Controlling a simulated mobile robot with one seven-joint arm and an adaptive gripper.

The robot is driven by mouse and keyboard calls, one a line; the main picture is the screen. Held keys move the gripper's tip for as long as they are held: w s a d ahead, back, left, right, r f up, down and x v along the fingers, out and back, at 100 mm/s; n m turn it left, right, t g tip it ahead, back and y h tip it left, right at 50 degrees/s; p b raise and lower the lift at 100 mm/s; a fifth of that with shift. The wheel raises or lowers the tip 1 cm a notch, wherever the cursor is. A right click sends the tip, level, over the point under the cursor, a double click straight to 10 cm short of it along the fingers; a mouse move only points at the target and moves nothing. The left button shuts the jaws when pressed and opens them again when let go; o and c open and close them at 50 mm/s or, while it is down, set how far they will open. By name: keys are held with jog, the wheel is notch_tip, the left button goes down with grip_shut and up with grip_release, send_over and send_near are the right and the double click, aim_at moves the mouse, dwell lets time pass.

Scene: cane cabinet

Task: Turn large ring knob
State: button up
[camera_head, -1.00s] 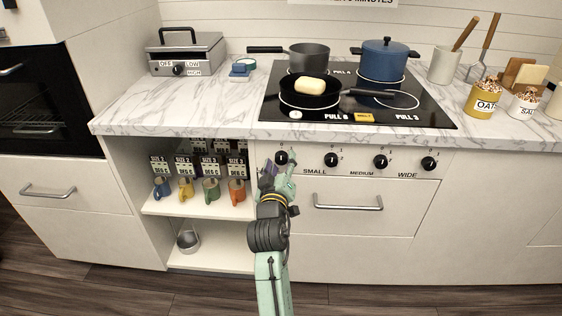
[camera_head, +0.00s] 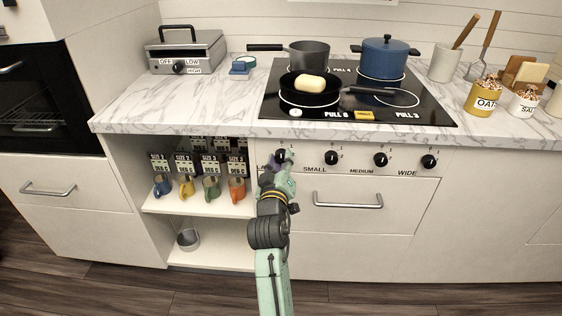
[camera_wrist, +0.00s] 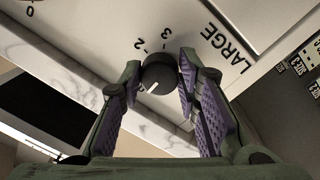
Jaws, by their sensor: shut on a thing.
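The large ring knob (camera_head: 281,156) is the leftmost black knob on the white stove panel. In the wrist view the knob (camera_wrist: 160,72) sits beside the word LARGE, with the marks 2 and 3 above it. Its white pointer line faces down and slightly left in that view. My gripper (camera_wrist: 158,80) is shut on the knob, with one purple-padded finger on each side. In the head view my gripper (camera_head: 277,172) is just below the knob and hides most of its label.
Several other knobs, such as the small ring knob (camera_head: 331,158), lie to the right. A drawer handle (camera_head: 348,203) is below them. The countertop edge (camera_head: 270,131) overhangs above, and an open shelf with mugs (camera_head: 211,190) is at left.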

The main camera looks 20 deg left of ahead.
jog(key=shift+m, duration=0.3)
jog(key=m+b, duration=0.1)
jog(key=m, duration=0.3)
jog(key=shift+f+b, duration=0.1)
jog(key=shift+b, duration=0.25)
jog(key=m+b, duration=0.1)
jog(key=m, duration=0.4)
jog(key=shift+a+m+g, duration=0.15)
jog(key=shift+m+g, duration=0.15)
jog(key=m+b, duration=0.1)
jog(key=m, duration=0.3)
jog(key=shift+y, duration=0.3)
jog(key=m, duration=0.2)
jog(key=m+b, duration=0.1)
jog(key=m, duration=0.1)
jog(key=shift+r+m, duration=0.2)
jog(key=shift+m, duration=0.2)
jog(key=o, duration=1.2)
jog(key=shift+c, duration=0.2)
